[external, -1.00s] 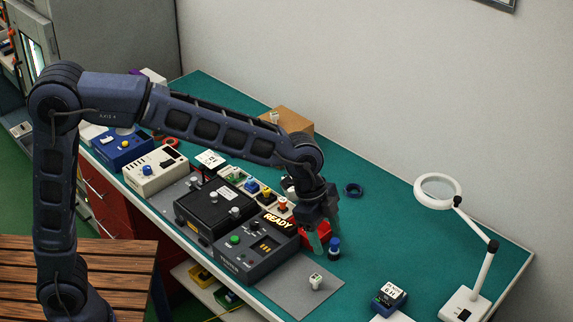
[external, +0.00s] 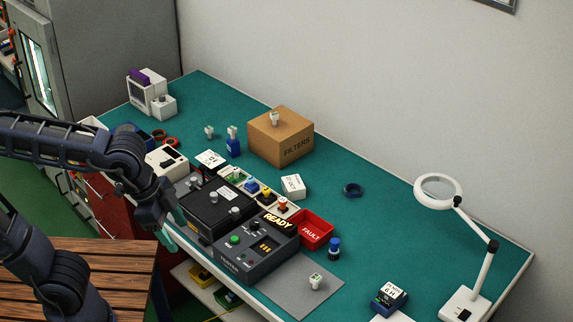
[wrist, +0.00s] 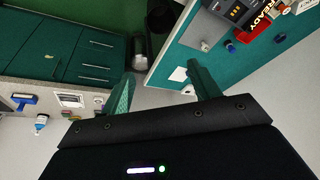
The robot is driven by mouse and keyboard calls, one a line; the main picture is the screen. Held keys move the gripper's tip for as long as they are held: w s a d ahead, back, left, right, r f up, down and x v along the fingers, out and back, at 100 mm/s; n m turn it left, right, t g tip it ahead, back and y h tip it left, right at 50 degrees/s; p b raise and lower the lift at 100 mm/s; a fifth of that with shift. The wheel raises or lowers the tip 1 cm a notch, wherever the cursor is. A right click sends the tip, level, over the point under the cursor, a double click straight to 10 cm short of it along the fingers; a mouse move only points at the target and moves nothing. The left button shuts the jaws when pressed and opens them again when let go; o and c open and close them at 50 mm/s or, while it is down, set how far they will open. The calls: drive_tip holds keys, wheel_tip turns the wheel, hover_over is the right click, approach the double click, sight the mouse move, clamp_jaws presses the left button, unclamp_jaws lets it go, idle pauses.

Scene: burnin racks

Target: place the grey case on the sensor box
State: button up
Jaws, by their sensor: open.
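My gripper (external: 166,232) is open and empty at the table's front edge, left of the black case-like unit (external: 217,207). In the wrist view its two green fingers (wrist: 162,88) stand apart with nothing between them. Small pale grey pieces stand on the cardboard box marked FILTERS (external: 280,142), on the grey mat (external: 290,298) and on the table at the back. The piece on the mat (external: 315,282) is upright, as is the piece on the cardboard box (external: 274,118). I cannot tell which is the grey case, nor which box is the sensor box.
A dark READY unit (external: 252,252) stands beside a red FAULT bin (external: 317,230). The teal surface toward the back right is mostly clear.

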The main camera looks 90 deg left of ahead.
drive_tip(key=s+f+n, duration=0.1)
drive_tip(key=s+f, duration=0.2)
drive_tip(key=s, duration=0.6)
drive_tip(key=shift+n, duration=0.3)
drive_tip(key=shift+f, duration=0.1)
idle(0.6)
